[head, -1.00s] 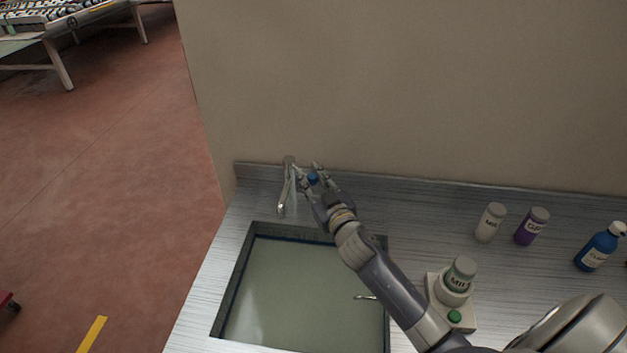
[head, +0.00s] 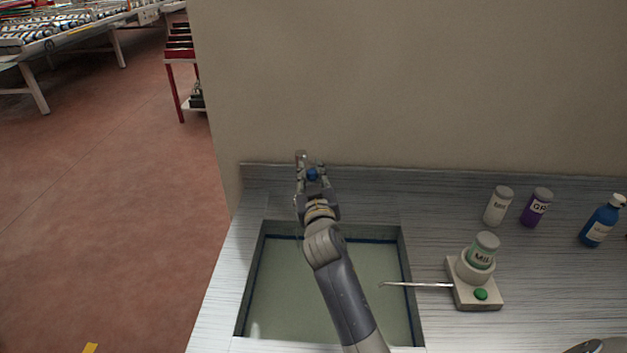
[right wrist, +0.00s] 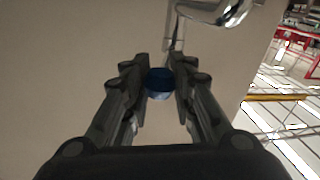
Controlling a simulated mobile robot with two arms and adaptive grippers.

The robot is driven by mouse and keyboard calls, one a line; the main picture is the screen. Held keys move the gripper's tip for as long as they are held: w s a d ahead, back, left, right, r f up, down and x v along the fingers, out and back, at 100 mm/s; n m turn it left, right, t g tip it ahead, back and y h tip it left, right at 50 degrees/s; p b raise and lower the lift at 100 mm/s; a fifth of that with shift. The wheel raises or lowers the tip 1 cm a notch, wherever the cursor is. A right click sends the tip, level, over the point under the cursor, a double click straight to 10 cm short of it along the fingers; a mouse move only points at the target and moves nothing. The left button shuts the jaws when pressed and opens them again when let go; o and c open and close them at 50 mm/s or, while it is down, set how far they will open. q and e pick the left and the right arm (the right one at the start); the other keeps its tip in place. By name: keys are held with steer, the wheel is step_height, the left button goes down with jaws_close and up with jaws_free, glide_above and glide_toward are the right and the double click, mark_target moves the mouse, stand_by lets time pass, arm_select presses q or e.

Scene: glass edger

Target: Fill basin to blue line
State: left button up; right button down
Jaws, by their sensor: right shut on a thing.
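The basin (head: 401,245) is sunk in the counter, with a blue line (head: 375,240) around its inner wall. A pale green surface inside lies close to the line; I cannot tell the exact level. The chrome tap (head: 300,157) stands behind the basin, its spout mostly hidden by my right gripper; it also shows in the right wrist view (right wrist: 215,10). My right gripper (head: 311,174) is shut on the blue knob (head: 312,175) beside the tap. The knob sits between the fingertips in the right wrist view (right wrist: 160,84). My left gripper is not in view.
A dispenser (head: 478,291) with a green button and thin spout stands right of the basin, its spout reaching over the rim. A white bottle (head: 497,206), a purple bottle (head: 536,207) and a blue bottle (head: 603,221) stand further right. A wall rises behind the counter.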

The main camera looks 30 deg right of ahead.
steer(key=c, duration=1.3)
jaws_free()
steer(key=shift+d, duration=0.1)
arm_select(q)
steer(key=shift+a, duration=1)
arm_select(e)
steer(key=shift+s+r, duration=0.1)
steer(key=shift+s, duration=0.05)
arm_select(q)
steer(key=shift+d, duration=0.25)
arm_select(e)
steer(key=v, duration=0.7)
steer(key=shift+s, duration=0.25)
